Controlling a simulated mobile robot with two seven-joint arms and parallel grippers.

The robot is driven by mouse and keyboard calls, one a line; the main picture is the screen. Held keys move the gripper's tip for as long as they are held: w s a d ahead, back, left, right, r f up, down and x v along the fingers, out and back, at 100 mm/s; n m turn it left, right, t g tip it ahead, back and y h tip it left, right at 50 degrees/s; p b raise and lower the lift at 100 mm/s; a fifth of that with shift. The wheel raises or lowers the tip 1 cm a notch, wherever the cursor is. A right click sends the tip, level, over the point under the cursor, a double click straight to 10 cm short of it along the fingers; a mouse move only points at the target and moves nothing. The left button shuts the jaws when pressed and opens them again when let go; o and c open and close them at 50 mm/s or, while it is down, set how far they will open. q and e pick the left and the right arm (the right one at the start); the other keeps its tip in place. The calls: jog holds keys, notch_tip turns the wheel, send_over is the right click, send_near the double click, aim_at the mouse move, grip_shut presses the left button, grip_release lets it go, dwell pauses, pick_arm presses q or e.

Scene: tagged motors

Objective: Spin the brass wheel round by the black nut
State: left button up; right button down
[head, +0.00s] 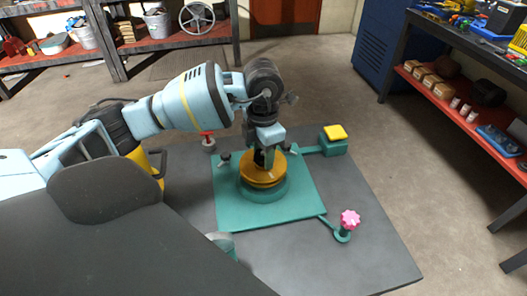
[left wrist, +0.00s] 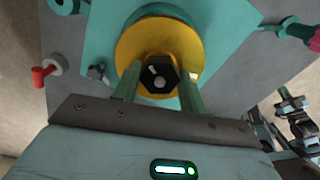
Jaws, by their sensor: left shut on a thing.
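The brass wheel (head: 262,181) lies flat on a round teal base in the middle of the teal plate (head: 230,207). In the left wrist view the brass wheel (left wrist: 133,47) shows as a yellow disc with the black nut (left wrist: 160,73) at its centre. My left gripper (head: 265,152) points straight down over the wheel. Its two green fingers (left wrist: 158,84) are on opposite sides of the black nut, shut on it. In the head view the fingers mostly hide the nut. My right gripper is not in view.
A pink knob (head: 349,219) stands on an arm at the plate's right, a yellow-topped block (head: 334,133) behind it. A red valve handle (head: 207,136) stands at the back left. Grey tabletop (head: 370,250) is clear at the front right.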

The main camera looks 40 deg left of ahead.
pick_arm(q)
jog(key=o, duration=0.9)
jog(key=shift+o, duration=0.6)
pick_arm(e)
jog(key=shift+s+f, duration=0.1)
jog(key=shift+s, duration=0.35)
